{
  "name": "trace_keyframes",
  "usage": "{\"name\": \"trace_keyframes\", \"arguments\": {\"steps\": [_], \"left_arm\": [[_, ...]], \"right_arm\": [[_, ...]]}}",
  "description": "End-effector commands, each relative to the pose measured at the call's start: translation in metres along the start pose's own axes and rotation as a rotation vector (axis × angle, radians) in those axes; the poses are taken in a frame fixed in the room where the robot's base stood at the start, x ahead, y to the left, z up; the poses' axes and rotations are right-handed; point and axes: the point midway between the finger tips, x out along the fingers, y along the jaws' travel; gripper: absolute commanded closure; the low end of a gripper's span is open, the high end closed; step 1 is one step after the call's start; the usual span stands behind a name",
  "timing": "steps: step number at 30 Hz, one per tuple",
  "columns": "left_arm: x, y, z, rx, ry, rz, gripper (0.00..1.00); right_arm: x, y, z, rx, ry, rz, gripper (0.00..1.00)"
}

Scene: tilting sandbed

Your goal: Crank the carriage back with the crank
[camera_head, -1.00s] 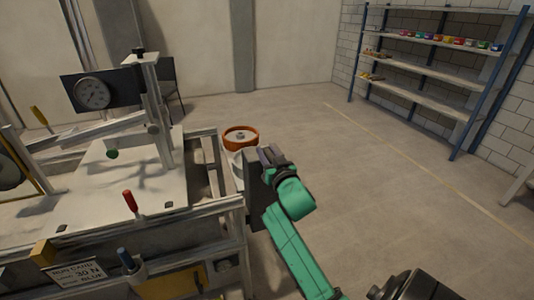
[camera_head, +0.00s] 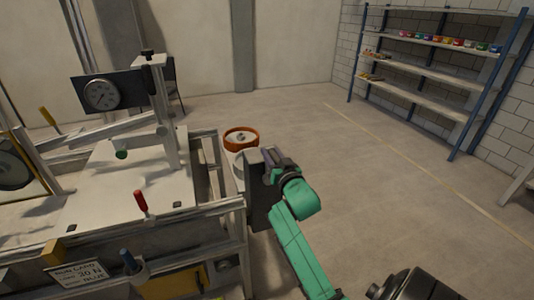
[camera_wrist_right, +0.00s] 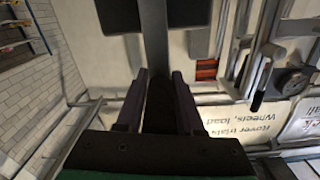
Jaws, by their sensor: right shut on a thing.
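My right gripper (camera_head: 278,165) is at the right end of the sandbed rig, beside a dark upright plate (camera_head: 259,205). In the right wrist view its two fingers (camera_wrist_right: 158,82) are shut on a dark bar, which I take for the crank's grip (camera_wrist_right: 158,105). The rest of the crank is mostly hidden. A dark wheel (camera_head: 12,172) in a yellow frame shows at the far left over the bed; it seems to belong to the carriage, whose extent is unclear. My left gripper is out of view.
A post with a dial (camera_head: 102,95) stands on the rig. An orange-rimmed container (camera_head: 241,138) stands behind. Shelves (camera_head: 425,70) are far right; the floor between is clear.

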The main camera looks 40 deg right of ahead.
Motion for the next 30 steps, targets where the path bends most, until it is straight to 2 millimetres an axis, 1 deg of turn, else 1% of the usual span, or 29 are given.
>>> {"name": "trace_keyframes", "arguments": {"steps": [4, 5, 6, 7, 15, 19, 23, 30], "left_arm": [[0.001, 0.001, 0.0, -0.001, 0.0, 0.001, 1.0], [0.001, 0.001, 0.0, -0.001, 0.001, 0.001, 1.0], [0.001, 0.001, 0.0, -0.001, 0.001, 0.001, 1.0], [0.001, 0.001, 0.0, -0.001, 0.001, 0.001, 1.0], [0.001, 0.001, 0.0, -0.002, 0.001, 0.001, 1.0], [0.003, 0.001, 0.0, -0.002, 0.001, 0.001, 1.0], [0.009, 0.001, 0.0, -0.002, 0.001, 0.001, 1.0], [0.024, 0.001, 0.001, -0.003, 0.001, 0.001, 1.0]], "right_arm": [[0.0, 0.0, -0.002, -0.001, 0.005, 0.0, 1.0], [0.0, 0.0, -0.002, -0.001, 0.005, 0.0, 0.56], [0.0, 0.0, -0.002, -0.002, 0.005, 0.0, 0.41], [0.0, 0.0, -0.002, -0.002, 0.005, 0.0, 0.38], [0.0, -0.001, -0.001, -0.004, 0.004, -0.002, 0.38], [-0.007, -0.001, 0.001, -0.004, 0.003, -0.002, 0.38], [-0.029, 0.0, 0.002, -0.004, 0.003, -0.002, 0.38], [-0.086, 0.001, 0.004, -0.003, 0.002, -0.001, 0.38]]}}
